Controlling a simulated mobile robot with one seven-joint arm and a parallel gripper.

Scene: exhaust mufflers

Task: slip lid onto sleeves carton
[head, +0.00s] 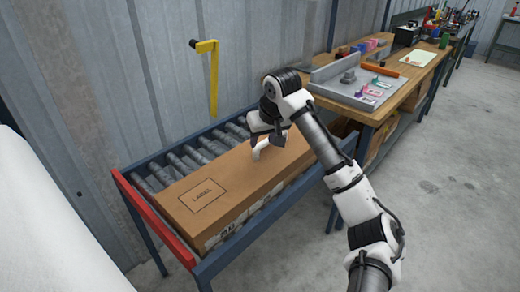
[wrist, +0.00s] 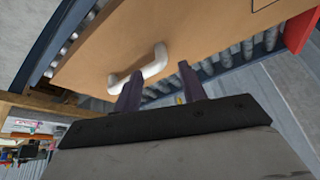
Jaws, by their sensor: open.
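A long brown cardboard lid (head: 228,178) with a printed label outline lies over the carton on the roller conveyor. Below its near edge, the carton's side (head: 222,236) shows only in part, so I cannot tell how far down the lid sits. A white bar handle (head: 262,150) stands on the lid's top; it also shows in the wrist view (wrist: 145,68). My gripper (wrist: 160,72) is open, with its two dark fingers close to the handle. One finger overlaps the handle's end in the wrist view. I cannot tell whether they touch. The sleeves are not clearly visible.
The conveyor has a blue frame with a red end bar (head: 150,215), against a corrugated wall. A yellow bracket (head: 212,80) hangs above it. A wooden workbench (head: 385,100) with a grey tray and tools stands at the right. The floor (head: 440,200) at right is clear.

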